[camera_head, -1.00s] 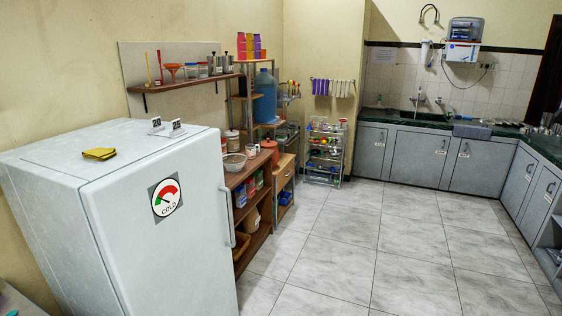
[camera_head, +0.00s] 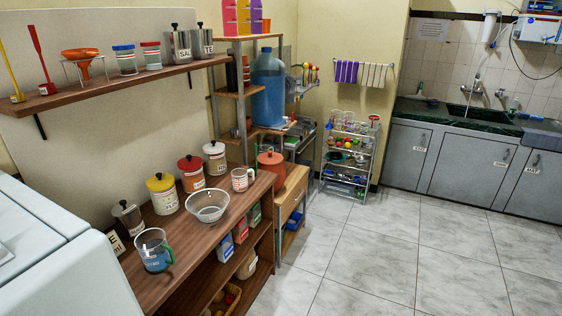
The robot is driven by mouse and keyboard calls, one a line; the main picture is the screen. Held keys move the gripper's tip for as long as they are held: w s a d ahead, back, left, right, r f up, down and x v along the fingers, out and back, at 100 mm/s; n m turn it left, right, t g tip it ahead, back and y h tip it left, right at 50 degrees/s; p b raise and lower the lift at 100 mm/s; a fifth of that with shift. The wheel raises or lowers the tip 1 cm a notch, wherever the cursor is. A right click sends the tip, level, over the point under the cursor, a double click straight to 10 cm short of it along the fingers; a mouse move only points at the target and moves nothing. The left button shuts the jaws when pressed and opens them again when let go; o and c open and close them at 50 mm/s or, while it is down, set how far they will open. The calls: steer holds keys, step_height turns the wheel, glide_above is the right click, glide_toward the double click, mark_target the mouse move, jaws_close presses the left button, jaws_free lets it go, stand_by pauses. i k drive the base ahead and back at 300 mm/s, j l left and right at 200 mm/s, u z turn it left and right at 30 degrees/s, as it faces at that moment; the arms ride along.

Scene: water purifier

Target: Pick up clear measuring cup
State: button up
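A clear measuring cup (camera_head: 152,252) with a blue-green handle and blue markings stands upright at the near end of the brown wooden shelf unit's top (camera_head: 180,247). A second, smaller clear cup with red markings (camera_head: 241,179) stands farther back on the same top, beyond a clear glass bowl (camera_head: 208,206). I cannot tell from the picture which cup the task means. Both look free of contact with other things. My gripper is not in view.
Canisters with yellow (camera_head: 162,193), red (camera_head: 191,174) and white (camera_head: 215,158) lids line the wall behind the cups. A wall shelf (camera_head: 125,86) hangs above. The white fridge (camera_head: 62,260) is at the near left. The tiled floor (camera_head: 385,255) to the right is clear.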

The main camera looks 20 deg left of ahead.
mark_target(244, 179)
steer(key=i+u, duration=0.2)
steer(key=i, duration=0.35)
steer(key=i+l+u, duration=0.15)
steer(key=i, duration=0.35)
steer(key=i+j+u, duration=0.15)
steer(key=u, duration=0.3)
steer(key=i+u, duration=0.6)
steer(key=u, duration=0.25)
steer(key=i+l+u, duration=0.15)
steer(key=u, duration=0.25)
steer(key=i+l+u, duration=0.1)
steer(key=i+u, duration=0.15)
steer(key=i+l+u, duration=0.25)
steer(key=i, duration=0.25)
steer(key=j, duration=0.1)
